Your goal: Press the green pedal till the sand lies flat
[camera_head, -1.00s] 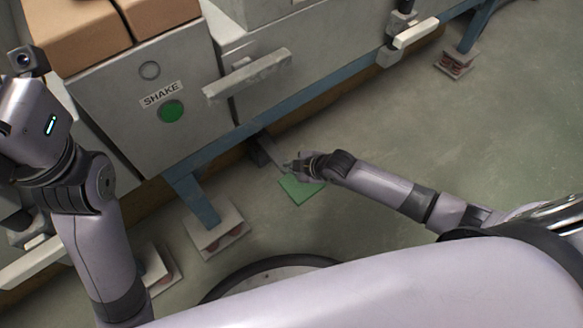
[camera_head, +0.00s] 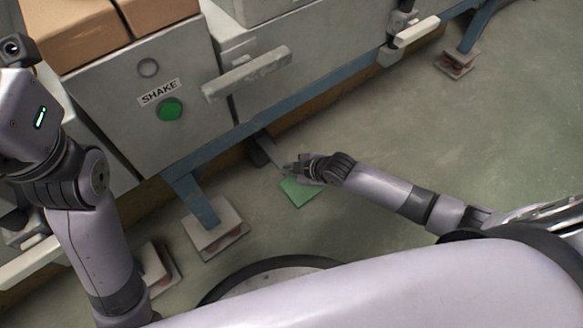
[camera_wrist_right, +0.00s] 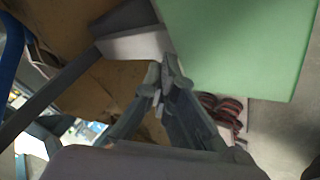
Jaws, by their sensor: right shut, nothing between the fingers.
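The green pedal (camera_head: 299,192) is a flat plate low over the floor below the machine's blue frame. It also fills the upper right of the right wrist view (camera_wrist_right: 245,40). My right gripper (camera_head: 290,168) is shut and empty at the pedal's far edge, partly covering it. In the right wrist view its fingertips (camera_wrist_right: 163,82) are together beside the pedal's edge; I cannot tell whether they touch it. My left arm (camera_head: 30,115) comes in at the left, but its fingers are out of frame. The sand is not in view.
A grey cabinet (camera_head: 185,60) carries a round green button (camera_head: 169,109) labelled SHAKE. A pale handle bar (camera_head: 246,74) juts out beside it. Blue frame legs stand on square feet (camera_head: 216,236). The floor (camera_head: 420,130) to the right is clear.

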